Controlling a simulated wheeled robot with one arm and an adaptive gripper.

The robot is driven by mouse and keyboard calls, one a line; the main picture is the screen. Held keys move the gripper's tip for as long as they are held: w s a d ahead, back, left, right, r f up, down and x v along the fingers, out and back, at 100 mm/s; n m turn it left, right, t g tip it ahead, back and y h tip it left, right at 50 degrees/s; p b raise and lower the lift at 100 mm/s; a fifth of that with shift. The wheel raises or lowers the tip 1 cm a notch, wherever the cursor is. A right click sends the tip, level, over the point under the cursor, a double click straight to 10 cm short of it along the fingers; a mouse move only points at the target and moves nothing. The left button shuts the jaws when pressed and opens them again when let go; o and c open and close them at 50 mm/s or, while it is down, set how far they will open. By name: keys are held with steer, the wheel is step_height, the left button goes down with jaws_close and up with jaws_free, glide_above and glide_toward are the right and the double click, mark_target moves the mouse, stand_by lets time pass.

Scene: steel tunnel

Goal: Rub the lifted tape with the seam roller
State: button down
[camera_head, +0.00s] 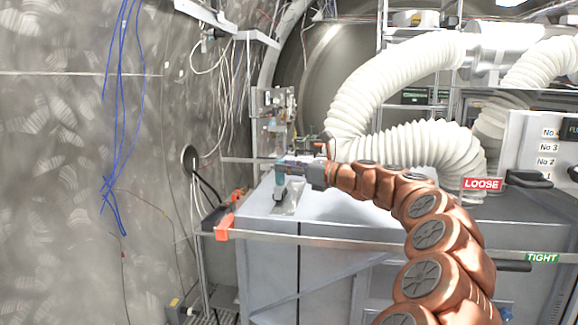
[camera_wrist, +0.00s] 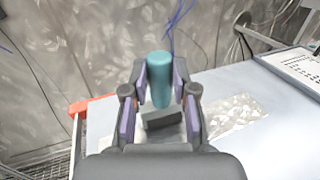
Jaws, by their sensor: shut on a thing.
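My gripper (camera_wrist: 160,95) is shut on the teal handle of the seam roller (camera_wrist: 160,70) in the wrist view. A dark grey block-like part (camera_wrist: 162,118) shows just below the handle, between the fingers; I cannot tell whether it touches the surface. In the head view my gripper (camera_head: 290,168) is small, over the left end of the grey bench top. A pale, mottled, partly clear strip (camera_wrist: 236,112) lies on the bench to the right of my gripper; it may be the tape. Whether its edge is lifted cannot be made out.
The grey bench (camera_head: 335,208) has a rail with an orange end (camera_head: 224,228) along its front. White ribbed hoses (camera_head: 400,85) arch behind my arm. Blue cables (camera_head: 118,110) hang on the left wall. A white panel (camera_wrist: 295,68) lies at the bench's right in the wrist view.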

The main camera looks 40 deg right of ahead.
steer(key=shift+w+d, duration=0.35)
steer(key=shift+s+d, duration=1.35)
steer(key=shift+s, duration=0.2)
steer(key=shift+w+a, duration=0.15)
steer(key=shift+w, duration=1.1)
steer(key=shift+w+a, duration=0.1)
steer(key=shift+w, duration=1.15)
steer(key=s+d, duration=0.2)
steer(key=d, duration=0.1)
steer(key=shift+s+d, duration=0.15)
steer(key=shift+s, duration=0.05)
steer(key=shift+a+x, duration=0.15)
steer(key=shift+x, duration=0.85)
steer(key=shift+a+x, duration=0.2)
steer(key=shift+x, duration=0.85)
steer(key=shift+s+d, duration=0.1)
steer(key=shift+s, duration=0.05)
